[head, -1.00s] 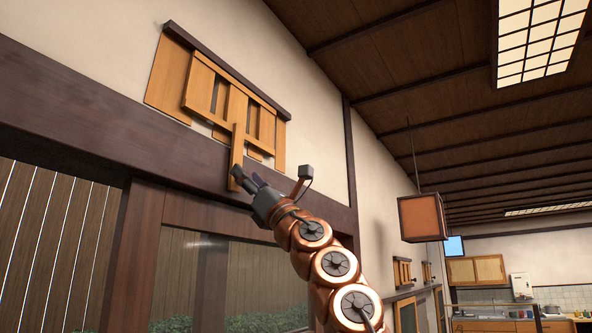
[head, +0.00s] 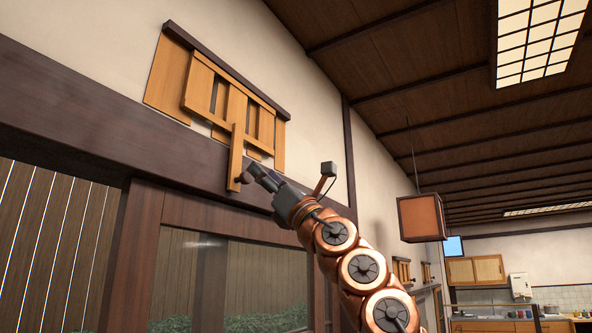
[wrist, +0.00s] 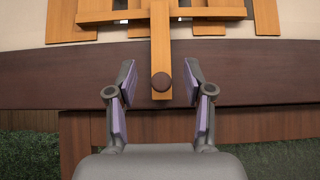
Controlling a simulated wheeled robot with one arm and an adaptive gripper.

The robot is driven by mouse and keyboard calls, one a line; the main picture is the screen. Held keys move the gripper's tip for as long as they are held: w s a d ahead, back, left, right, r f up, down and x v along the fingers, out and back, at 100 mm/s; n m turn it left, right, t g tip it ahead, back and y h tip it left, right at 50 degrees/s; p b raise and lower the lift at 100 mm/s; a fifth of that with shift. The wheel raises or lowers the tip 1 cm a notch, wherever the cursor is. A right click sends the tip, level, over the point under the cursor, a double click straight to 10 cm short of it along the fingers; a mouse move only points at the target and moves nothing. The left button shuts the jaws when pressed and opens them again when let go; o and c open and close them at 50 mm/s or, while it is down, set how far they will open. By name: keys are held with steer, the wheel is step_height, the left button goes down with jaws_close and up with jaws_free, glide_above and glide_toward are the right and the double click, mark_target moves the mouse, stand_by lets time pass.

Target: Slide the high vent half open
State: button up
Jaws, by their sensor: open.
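The high vent (head: 200,90) is a light wooden slatted panel under a dark rail, high on the wall. Narrow dark gaps show between some slats; I cannot tell exactly how far it stands open. A wooden pull bar (head: 236,150) hangs from it, with a dark round knob (head: 242,178) at its lower end; the knob also shows in the wrist view (wrist: 161,82). My gripper (head: 258,173) is open and empty, just right of the knob in the head view. In the wrist view its fingers (wrist: 160,72) stand on both sides of the knob, apart from it.
A dark wooden beam (head: 80,115) runs along the wall below the vent, above a window (head: 215,280). An orange lantern (head: 421,218) hangs at the right, clear of my gripper. A kitchen counter (head: 500,326) is far back right.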

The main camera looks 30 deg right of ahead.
steer(key=s+d, duration=0.3)
steer(key=s, duration=0.3)
steer(key=shift+d, duration=0.4)
stand_by(0.3)
